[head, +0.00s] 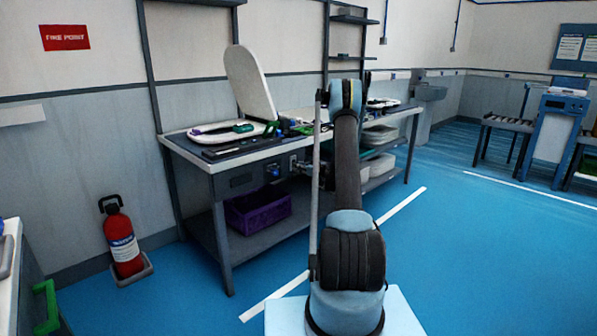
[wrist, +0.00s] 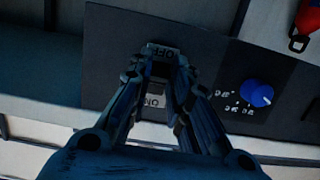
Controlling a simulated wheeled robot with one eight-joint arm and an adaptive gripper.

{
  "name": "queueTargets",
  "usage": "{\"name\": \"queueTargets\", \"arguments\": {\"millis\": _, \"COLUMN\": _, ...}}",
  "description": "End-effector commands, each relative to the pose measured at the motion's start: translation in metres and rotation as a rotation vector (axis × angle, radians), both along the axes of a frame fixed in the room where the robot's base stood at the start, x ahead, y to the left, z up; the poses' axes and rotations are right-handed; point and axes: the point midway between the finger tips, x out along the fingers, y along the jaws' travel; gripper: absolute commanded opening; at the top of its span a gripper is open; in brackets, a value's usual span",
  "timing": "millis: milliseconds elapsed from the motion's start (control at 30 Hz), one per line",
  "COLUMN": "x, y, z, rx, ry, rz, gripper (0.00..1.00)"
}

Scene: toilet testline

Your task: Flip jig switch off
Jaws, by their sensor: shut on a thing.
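The jig switch (wrist: 155,98) is a pale rocker on a dark panel on the front of the workbench. In the wrist view its "OFF" end is at the top and its "ON" end lower, both upside down in the picture. My gripper (wrist: 161,68) is at the switch, its two fingers around the OFF end and shut on the switch. The fingers hide the sides of the switch, and I cannot tell which way the rocker is tilted.
A blue knob (wrist: 257,93) sits right of the switch on the same panel. The workbench (head: 228,162) carries a toilet seat with its lid raised (head: 250,82). A purple crate (head: 258,210) is on the lower shelf. A fire extinguisher (head: 121,240) stands left.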

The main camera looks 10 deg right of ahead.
Motion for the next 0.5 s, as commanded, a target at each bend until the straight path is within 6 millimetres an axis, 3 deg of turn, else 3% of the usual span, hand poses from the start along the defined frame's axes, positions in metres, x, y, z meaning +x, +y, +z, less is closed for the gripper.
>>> {"name": "queueTargets", "arguments": {"millis": 33, "x": -0.0016, "y": 0.0015, "z": -0.0005, "rx": -0.001, "ry": 0.001, "rz": 0.004, "gripper": 0.0}}
{"name": "queueTargets", "arguments": {"millis": 67, "x": -0.0016, "y": 0.0015, "z": -0.0005, "rx": -0.001, "ry": 0.001, "rz": 0.004, "gripper": 0.25}}
{"name": "queueTargets", "arguments": {"millis": 133, "x": -0.0013, "y": 0.0014, "z": -0.0005, "rx": 0.0, "ry": 0.001, "rz": 0.004, "gripper": 0.38}}
{"name": "queueTargets", "arguments": {"millis": 500, "x": -0.0019, "y": -0.001, "z": 0.0002, "rx": 0.0, "ry": 0.001, "rz": 0.001, "gripper": 0.38}}
